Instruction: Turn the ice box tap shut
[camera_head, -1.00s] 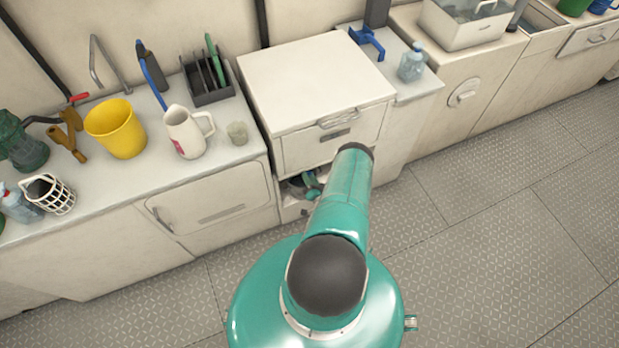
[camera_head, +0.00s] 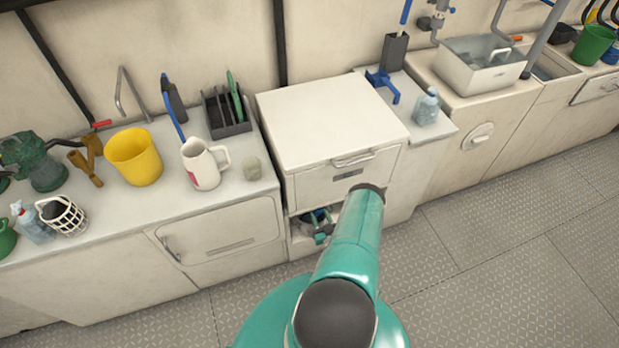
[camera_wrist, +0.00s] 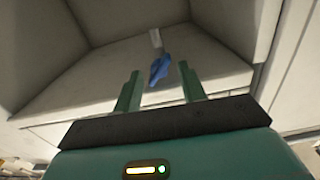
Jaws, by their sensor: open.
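The white ice box (camera_head: 335,120) stands in the middle of the head view, above an open recess (camera_head: 300,236). My gripper (camera_head: 320,226) is low at this recess, mostly hidden behind my arm. In the wrist view my gripper (camera_wrist: 158,72) is open, with its two green fingers apart. A tap with a blue handle (camera_wrist: 159,70) and a pale stem (camera_wrist: 155,38) shows in the gap between the fingers. The handle seems to lie beyond or level with the fingertips; I cannot tell whether they touch it. The tap is not clearly visible in the head view.
Pale recess walls (camera_wrist: 105,20) stand close around the tap. The left counter holds a yellow bucket (camera_head: 134,157), a white jug (camera_head: 204,165) and a dark rack (camera_head: 226,112). A blue clamp (camera_head: 383,86) and a bottle (camera_head: 427,107) stand at right. The patterned floor (camera_head: 500,240) is clear.

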